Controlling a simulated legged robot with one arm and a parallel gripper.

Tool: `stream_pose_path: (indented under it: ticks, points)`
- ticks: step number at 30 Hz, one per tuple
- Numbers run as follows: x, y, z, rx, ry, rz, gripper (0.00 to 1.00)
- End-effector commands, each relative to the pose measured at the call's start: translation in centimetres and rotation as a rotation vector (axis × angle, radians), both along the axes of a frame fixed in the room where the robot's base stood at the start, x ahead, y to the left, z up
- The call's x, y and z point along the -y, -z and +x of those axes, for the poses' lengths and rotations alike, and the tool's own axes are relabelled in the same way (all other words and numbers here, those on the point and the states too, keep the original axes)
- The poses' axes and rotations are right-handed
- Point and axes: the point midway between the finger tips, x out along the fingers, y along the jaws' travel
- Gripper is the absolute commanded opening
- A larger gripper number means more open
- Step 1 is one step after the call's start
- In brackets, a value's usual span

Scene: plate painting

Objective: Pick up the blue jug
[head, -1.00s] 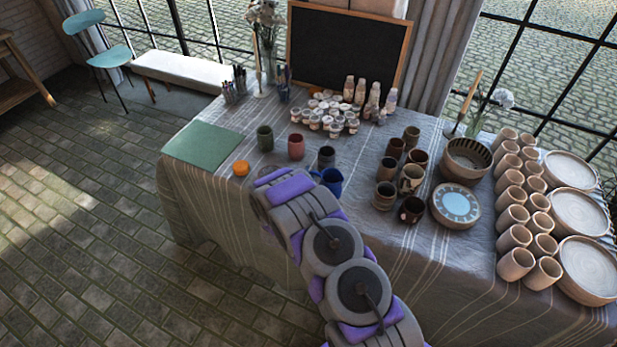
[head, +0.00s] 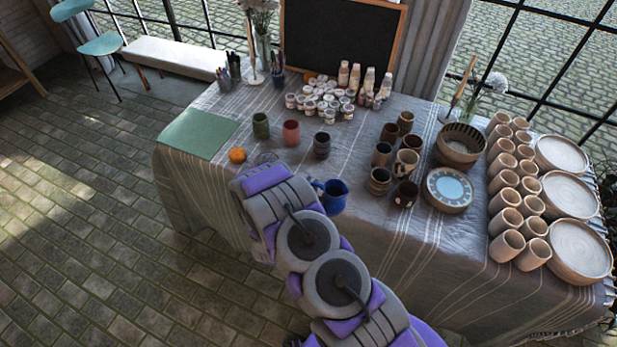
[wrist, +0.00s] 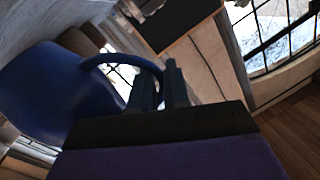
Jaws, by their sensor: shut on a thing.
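The blue jug (head: 334,196) is near the front edge of the table, just right of my arm in the head view. In the wrist view the jug (wrist: 45,95) fills the left side, with its looped handle reaching right. My gripper (wrist: 160,82) is shut on the handle. In the head view the gripper is mostly hidden by my own arm. I cannot tell how far the jug's base is from the cloth.
A dark mug (head: 321,145), a pink mug (head: 291,132) and a green mug (head: 261,125) stand behind. An orange (head: 237,155) lies near the green mat (head: 198,133). Brown mugs (head: 381,154) and a blue-centred plate (head: 448,189) are right. Small paint pots (head: 325,100) stand farther back.

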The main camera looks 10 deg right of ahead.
Motion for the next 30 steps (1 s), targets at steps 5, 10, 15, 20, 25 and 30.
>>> stream_pose_path:
  ticks: [5, 10, 15, 20, 25, 30]
  points:
    - [-0.1, -0.3, -1.6, 0.001, -0.001, -0.002, 0.00]
    - [-0.1, -0.3, -2.7, 0.001, 0.000, -0.001, 0.00]
    - [-0.1, -0.4, -3.6, 0.002, 0.000, -0.002, 0.00]
    - [-0.1, -0.5, -4.1, 0.002, -0.001, -0.001, 0.00]
    - [-0.2, -0.5, -4.4, 0.002, -0.001, -0.001, 0.00]
    - [-0.1, -0.5, -4.4, 0.002, -0.001, -0.001, 0.00]
